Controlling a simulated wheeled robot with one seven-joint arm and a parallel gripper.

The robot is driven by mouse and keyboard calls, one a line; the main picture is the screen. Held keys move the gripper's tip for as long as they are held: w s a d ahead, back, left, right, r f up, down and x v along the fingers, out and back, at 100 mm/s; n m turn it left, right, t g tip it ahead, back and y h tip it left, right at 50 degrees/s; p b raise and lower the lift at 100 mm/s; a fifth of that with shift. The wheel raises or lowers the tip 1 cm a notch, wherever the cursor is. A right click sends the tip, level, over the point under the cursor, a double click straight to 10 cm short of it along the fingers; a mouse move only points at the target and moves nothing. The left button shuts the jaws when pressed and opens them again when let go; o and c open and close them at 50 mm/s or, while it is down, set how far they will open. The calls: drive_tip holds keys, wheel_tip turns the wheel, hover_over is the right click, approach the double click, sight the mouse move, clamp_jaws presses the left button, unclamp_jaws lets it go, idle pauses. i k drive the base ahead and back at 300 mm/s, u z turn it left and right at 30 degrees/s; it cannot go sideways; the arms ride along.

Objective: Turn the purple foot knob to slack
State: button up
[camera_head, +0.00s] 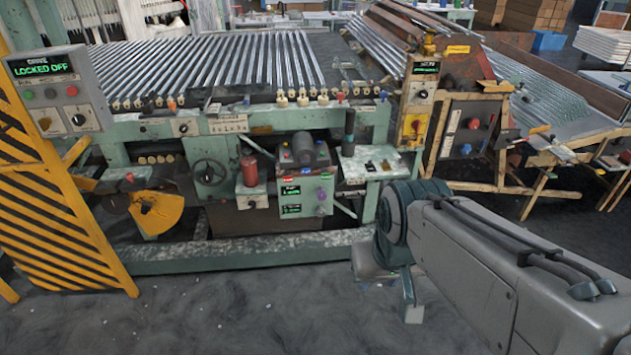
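A small purple knob (321,194) sits on the right part of the front of a pale green control box (303,198), low on the machine. Another small purplish round part shows just below it; I cannot tell which is the foot knob or read its setting. The box has two small green-lit displays (290,190) whose text is too small to read. My gripper (388,285) is low over the floor, to the right of and below the box, apart from the knob. It is partly hidden by my wrist, and I cannot see whether its fingers are apart.
A panel (55,85) at the left reads "LOCKED OFF". A yellow striped guard (50,220) stands below it. A green frame beam (240,258) runs low before the box. Glass tubes (220,65) lie across the machine top. The grey floor in front is mostly clear.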

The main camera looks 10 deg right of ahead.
sight(321, 195)
drive_tip(key=u, duration=0.35)
drive_tip(key=k, duration=0.45)
drive_tip(key=u, duration=1.2)
drive_tip(key=i, duration=0.95)
drive_tip(key=z, duration=0.95)
drive_tip(key=i, duration=0.65)
drive_tip(key=z, duration=0.65)
